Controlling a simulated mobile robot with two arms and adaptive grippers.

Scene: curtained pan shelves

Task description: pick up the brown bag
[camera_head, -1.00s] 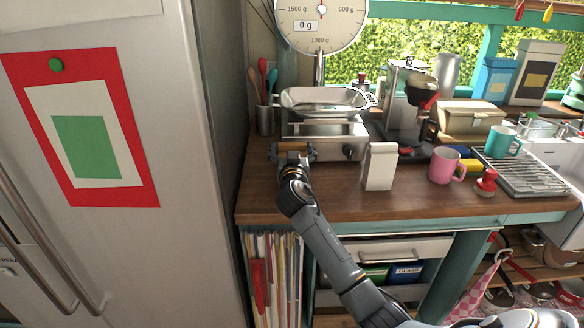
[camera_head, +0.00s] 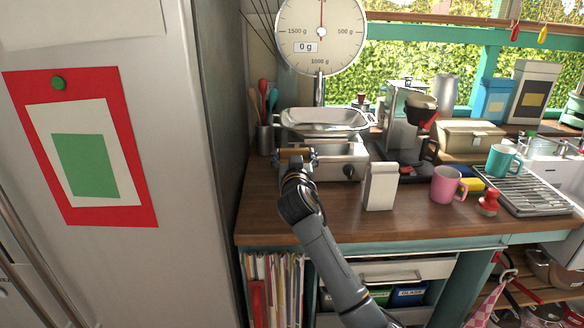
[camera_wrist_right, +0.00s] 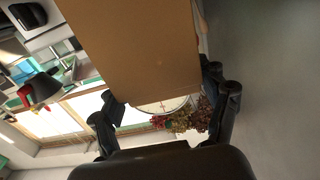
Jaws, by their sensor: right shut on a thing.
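The brown bag (camera_wrist_right: 135,45) fills the upper middle of the right wrist view as a plain brown surface. My right gripper (camera_wrist_right: 163,98) has one dark finger on each side of its lower end and is shut on it. In the head view my right gripper (camera_head: 297,157) is over the left end of the counter, in front of the scale. There the bag is mostly hidden behind the gripper, and I cannot tell how far it is above the counter. My left gripper is not in view.
The scale's metal pan (camera_head: 325,120) is just behind my gripper. A white bag (camera_head: 381,187) and a pink mug (camera_head: 446,184) stand to the right on the wooden counter (camera_head: 340,222). The fridge (camera_head: 185,110) closes off the left. The counter's front strip is clear.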

